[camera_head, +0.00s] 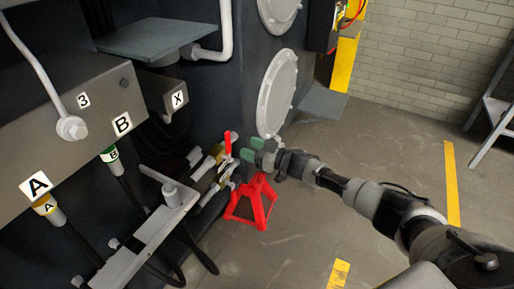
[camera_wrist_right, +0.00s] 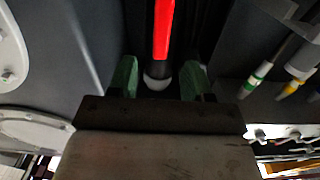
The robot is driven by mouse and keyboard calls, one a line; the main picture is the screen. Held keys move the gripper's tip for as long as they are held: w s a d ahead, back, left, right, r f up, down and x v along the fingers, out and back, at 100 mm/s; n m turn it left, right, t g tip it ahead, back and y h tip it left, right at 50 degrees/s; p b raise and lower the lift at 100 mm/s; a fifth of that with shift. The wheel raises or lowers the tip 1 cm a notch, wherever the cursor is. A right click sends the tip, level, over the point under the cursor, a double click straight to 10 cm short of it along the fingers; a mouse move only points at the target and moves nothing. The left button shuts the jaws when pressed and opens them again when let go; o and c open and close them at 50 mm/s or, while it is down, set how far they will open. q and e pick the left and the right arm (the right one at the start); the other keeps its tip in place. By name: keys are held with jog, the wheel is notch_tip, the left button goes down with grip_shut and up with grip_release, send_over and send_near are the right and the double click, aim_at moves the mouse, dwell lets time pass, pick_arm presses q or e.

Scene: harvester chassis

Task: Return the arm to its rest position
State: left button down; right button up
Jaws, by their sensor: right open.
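My right arm (camera_head: 375,200) reaches in from the lower right in the head view. Its gripper (camera_head: 256,149) has green fingertips and is open, just right of a red lever (camera_head: 228,145) on the dark machine side. In the right wrist view the open green fingers (camera_wrist_right: 158,77) stand apart, and the red lever (camera_wrist_right: 164,28) with a pale rounded end shows between and beyond them. I see no contact with the lever. My left gripper is not in view.
A red jack stand (camera_head: 250,203) stands on the floor just below the gripper. The chassis carries a grey box (camera_head: 70,115) with labelled plugs, a grey bracket (camera_head: 150,235) and a round cover (camera_head: 277,92). The floor to the right is clear up to a ladder-like frame (camera_head: 495,115).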

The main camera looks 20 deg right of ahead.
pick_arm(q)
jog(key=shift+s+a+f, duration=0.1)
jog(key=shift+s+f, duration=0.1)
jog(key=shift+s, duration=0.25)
pick_arm(e)
jog(key=shift+v, duration=1.05)
